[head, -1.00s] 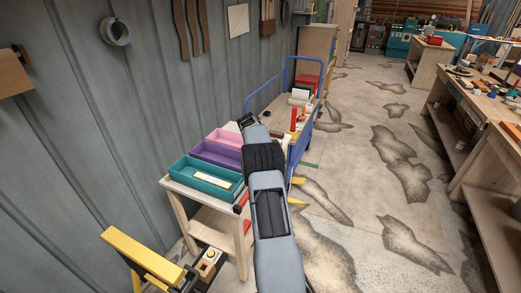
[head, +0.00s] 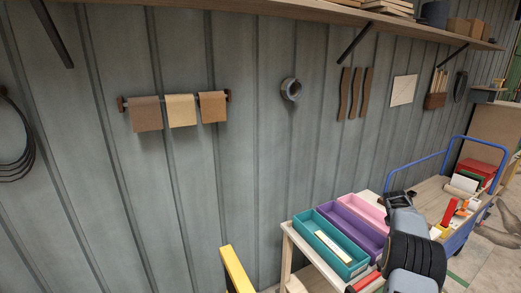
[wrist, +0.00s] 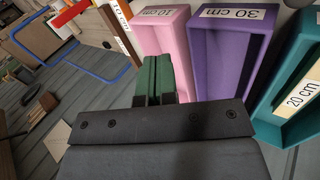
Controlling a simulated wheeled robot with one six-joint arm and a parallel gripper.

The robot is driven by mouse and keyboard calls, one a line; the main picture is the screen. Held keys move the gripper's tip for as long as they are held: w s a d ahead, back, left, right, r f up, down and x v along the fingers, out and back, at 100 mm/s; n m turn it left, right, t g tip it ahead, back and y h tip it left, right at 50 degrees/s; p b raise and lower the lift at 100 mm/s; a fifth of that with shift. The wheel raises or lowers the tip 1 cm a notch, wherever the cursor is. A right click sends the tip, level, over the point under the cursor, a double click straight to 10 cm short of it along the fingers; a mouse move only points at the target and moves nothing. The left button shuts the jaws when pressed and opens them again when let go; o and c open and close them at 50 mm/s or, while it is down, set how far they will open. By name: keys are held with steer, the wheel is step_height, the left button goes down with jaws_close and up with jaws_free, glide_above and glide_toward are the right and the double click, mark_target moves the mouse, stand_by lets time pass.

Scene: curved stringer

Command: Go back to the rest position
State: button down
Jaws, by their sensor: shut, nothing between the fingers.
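My gripper (head: 398,199) is at the lower right of the head view, at the end of my grey and black arm, beside the pink tray. In the wrist view its green-padded fingers (wrist: 158,76) are together with nothing between them. The pink tray (wrist: 163,36), the purple tray (wrist: 222,45) and the teal tray (wrist: 268,92) lie beyond and to the right of the fingers. In the head view my arm hides part of the table and the trolley behind it.
The trays stand on a small wooden table (head: 290,232). A blue-railed trolley (head: 455,243) with red and white items is behind at right. A yellow bar (head: 236,268) is at the bottom. A shelf (head: 330,14) and hanging cloths (head: 181,110) are on the grey wall.

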steer(key=s+a+f+m+g+y, duration=0.2)
steer(key=s+a+f+m+y, duration=0.15)
steer(key=s+a, duration=0.35)
steer(key=s+a+r+t+y, duration=0.1)
steer(key=s+a+r, duration=0.3)
steer(key=s+a, duration=0.3)
steer(key=s+a+r+t+y, duration=0.1)
steer(key=s+a+r, duration=0.3)
steer(key=a, duration=1.2)
steer(key=s+a+r+t+y, duration=0.1)
steer(key=s+a+r, duration=0.4)
steer(key=s+a, duration=0.7)
steer(key=shift+a, duration=0.3)
steer(key=shift+d, duration=0.1)
